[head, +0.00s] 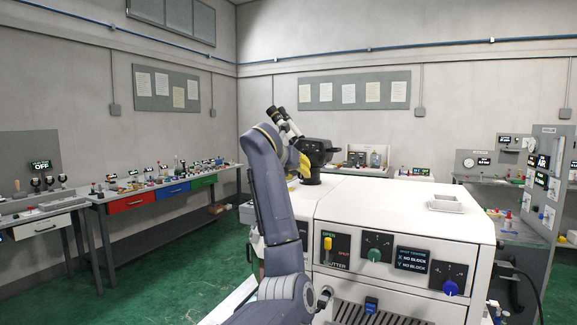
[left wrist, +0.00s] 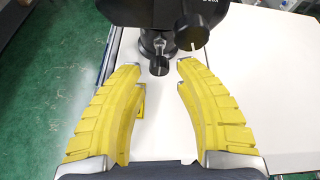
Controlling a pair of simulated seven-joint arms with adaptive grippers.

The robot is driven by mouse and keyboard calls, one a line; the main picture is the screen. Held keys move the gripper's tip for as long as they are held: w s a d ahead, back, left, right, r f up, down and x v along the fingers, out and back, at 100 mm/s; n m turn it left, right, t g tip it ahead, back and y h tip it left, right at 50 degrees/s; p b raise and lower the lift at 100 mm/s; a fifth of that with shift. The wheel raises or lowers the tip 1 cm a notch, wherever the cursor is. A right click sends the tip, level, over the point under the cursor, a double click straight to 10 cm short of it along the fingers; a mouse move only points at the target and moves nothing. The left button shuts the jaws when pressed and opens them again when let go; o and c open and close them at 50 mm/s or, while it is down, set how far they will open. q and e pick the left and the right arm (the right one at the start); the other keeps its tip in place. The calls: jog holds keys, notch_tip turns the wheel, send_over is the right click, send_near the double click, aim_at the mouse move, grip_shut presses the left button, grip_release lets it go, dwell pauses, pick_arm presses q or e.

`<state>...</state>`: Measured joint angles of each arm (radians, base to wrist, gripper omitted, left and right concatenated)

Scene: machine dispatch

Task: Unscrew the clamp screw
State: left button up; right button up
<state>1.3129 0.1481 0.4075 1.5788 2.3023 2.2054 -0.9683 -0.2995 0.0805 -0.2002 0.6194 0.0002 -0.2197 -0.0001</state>
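A black microscope-like instrument (head: 318,152) with white eyepiece tubes stands on the white machine's top, at its back left. In the left wrist view, its dark stand carries a small black cylindrical knob (left wrist: 159,65), which looks like the clamp screw. A larger black round knob (left wrist: 192,33) with a white mark is above and right of it. My left gripper (left wrist: 158,67) is open, with its yellow fingers on either side of the small knob and gaps on both sides. In the head view the left gripper (head: 299,166) is partly hidden by my arm. My right gripper is in neither view.
The white machine (head: 375,205) has a shutter lever (head: 327,243), a green knob (head: 374,255) and a blue knob (head: 451,288) on its front. A small white tray (head: 444,204) sits on top at right. The machine top between the tray and instrument is clear.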

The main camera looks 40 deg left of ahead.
pick_arm(q)
jog(key=v, duration=0.8)
jog(key=shift+s, duration=0.2)
